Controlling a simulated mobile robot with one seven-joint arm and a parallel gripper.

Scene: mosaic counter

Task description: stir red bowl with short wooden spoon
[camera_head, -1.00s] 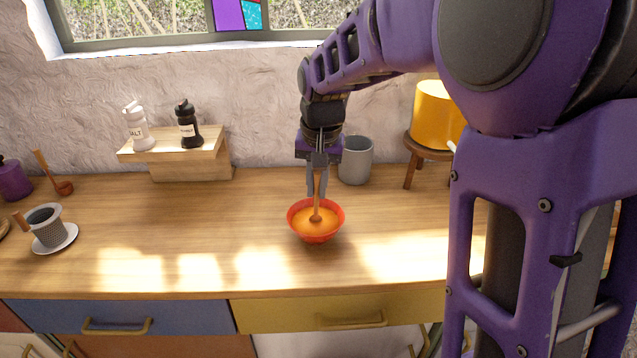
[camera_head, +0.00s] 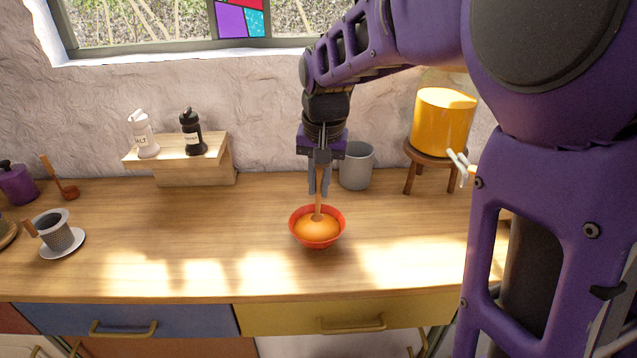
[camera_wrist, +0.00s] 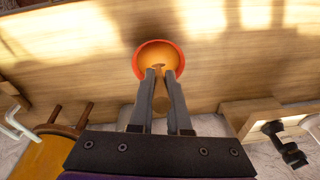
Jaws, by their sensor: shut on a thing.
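The red bowl (camera_head: 317,240) stands upright on the wooden counter and holds orange liquid. My gripper (camera_head: 318,188) is above it, pointing down, shut on the short wooden spoon (camera_head: 318,207). The spoon is close to upright, with its lower end in the liquid, so its tip is hidden. In the wrist view the red bowl (camera_wrist: 149,47) lies just beyond the fingertips of my gripper (camera_wrist: 160,75). The handle of the wooden spoon (camera_wrist: 158,92) shows between the fingers there.
A grey cup (camera_head: 357,167) stands behind the bowl. An orange container (camera_head: 442,120) rests on a small stool at right. Salt and pepper shakers stand on a wooden shelf (camera_head: 190,172).

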